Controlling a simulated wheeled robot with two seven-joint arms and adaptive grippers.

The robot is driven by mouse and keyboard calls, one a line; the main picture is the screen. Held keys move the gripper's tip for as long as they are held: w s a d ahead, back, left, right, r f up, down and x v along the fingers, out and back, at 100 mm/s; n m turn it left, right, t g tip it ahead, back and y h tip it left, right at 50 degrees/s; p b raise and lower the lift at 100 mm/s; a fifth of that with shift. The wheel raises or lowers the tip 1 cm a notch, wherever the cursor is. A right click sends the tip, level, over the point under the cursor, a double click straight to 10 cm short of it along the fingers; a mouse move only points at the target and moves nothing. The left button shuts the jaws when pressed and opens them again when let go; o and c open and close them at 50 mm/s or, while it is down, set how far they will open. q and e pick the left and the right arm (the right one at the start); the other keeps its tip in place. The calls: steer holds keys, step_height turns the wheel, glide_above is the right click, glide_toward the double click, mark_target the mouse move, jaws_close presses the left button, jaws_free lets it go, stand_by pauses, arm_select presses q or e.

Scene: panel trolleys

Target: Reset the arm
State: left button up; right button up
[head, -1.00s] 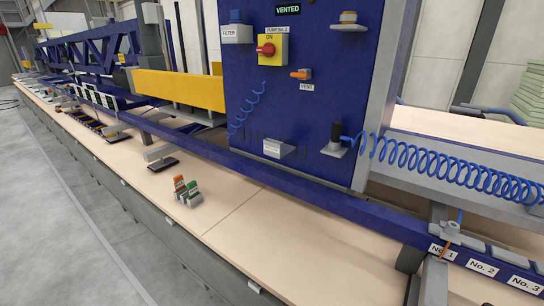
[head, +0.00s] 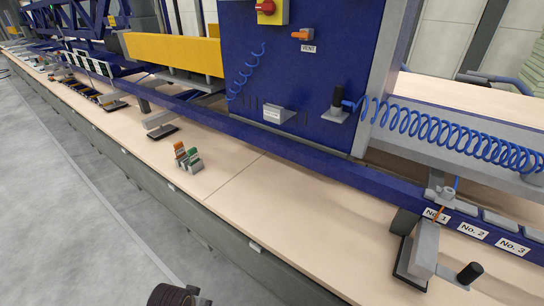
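Neither of my grippers can be made out in the head view. A dark, ridged round part with bits of metal (head: 172,295) shows at the bottom edge, cut off by the frame; I cannot tell what it is. The blue panel (head: 290,85) stands at the middle, with a red and yellow switch (head: 267,10), an orange valve over a "VENT" label (head: 303,35) and a black-handled fitting (head: 337,103). A coiled blue hose (head: 450,137) runs from this fitting to the right.
A long pale bench (head: 300,205) runs from far left to lower right. On it stand small orange and green blocks (head: 187,158) and a grey block with a black base (head: 424,252). Labels No. 1, No. 2 and No. 3 (head: 473,231) sit along the blue rail. Grey floor (head: 60,220) is clear at left.

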arm_select(q)
steer(key=s+a+f+g, duration=0.1)
steer(key=s+f, duration=0.2)
steer(key=f, duration=1.1)
steer(key=s+a+f, duration=0.1)
steer(key=s+f, duration=0.1)
steer(key=f, duration=1.1)
steer(key=s+a+f, duration=0.3)
steer(key=s+f, duration=0.5)
steer(key=s, duration=0.2)
steer(key=s+a+f, duration=0.3)
steer(key=s+f, duration=0.5)
steer(key=s, duration=0.1)
steer(key=shift+s+a+f+m+g+y, duration=0.3)
steer(key=shift+s+a+f+g+y, duration=0.05)
steer(key=shift+a+f+g+y, duration=0.05)
arm_select(e)
steer(key=shift+h, duration=0.3)
steer(key=d, duration=0.1)
steer(key=w+d, duration=0.1)
steer(key=d, duration=0.2)
steer(key=shift+w+d+r, duration=0.1)
steer(key=shift+w, duration=0.25)
